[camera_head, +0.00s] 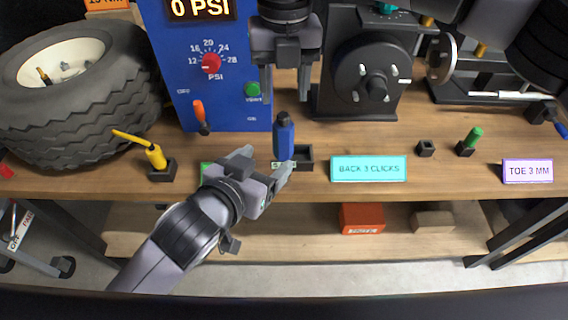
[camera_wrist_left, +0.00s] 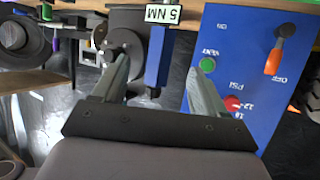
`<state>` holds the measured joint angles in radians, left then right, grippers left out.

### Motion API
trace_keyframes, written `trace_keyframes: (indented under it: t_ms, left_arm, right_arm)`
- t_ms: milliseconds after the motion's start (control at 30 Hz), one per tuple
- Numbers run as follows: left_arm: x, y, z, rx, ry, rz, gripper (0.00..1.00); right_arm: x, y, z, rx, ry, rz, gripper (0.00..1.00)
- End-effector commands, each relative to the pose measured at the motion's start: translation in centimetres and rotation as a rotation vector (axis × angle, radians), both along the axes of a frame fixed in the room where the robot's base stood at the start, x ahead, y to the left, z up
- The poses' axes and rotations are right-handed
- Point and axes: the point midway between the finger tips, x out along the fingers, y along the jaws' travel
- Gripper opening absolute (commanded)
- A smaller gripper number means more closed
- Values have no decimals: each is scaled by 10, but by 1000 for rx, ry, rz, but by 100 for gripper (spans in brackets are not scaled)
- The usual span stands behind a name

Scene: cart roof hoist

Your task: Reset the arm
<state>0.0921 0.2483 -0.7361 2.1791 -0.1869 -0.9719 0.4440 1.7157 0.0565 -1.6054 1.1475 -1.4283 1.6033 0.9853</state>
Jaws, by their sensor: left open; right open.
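My left gripper (camera_head: 263,164) is low at the bench's front edge, with its two fingers spread open. A blue-handled tool (camera_head: 284,137) stands upright in a small black holder close to these fingertips. In the left wrist view the blue tool (camera_wrist_left: 158,60) shows between the open fingers (camera_wrist_left: 162,75); I cannot tell whether they touch it. My right gripper (camera_head: 285,84) hangs above the tool, fingers apart and pointing down, with nothing seen between them. It partly covers the blue gauge panel (camera_head: 180,70).
A tire (camera_head: 85,125) lies at the left, beside a yellow-handled tool (camera_head: 154,153). A black dial machine (camera_head: 340,80) stands behind. Signs (camera_head: 368,169) line the front edge. A lower shelf (camera_head: 300,245) holds a red box (camera_head: 361,218).

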Motion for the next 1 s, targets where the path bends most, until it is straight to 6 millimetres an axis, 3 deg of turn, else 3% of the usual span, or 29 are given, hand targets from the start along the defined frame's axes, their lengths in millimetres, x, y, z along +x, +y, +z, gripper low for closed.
trace_keyframes:
  t_ms: [433, 533, 667, 767, 900, 1000]
  left_arm:
    - [-12, 6, 5, 0, 1, 0, 72]
    - [-12, 8, 4, 2, 8, 5, 72]
    - [-15, 15, -2, 10, 37, 25, 72]
    - [-18, 25, -9, 23, 73, 47, 72]
    - [-24, 40, -21, 42, 128, 80, 72]
    - [-29, 51, -28, 56, 167, 102, 72]
  right_arm:
    - [0, 0, 0, 2, 1, 1, 50]
    - [-7, 10, -7, 45, 23, 24, 50]
    - [-36, 53, -28, 242, 109, 105, 50]
    - [-73, 99, -35, 492, 203, 169, 50]
    - [-119, 154, -15, 880, 322, 188, 50]
    - [-138, 178, 13, 1150, 389, 144, 50]
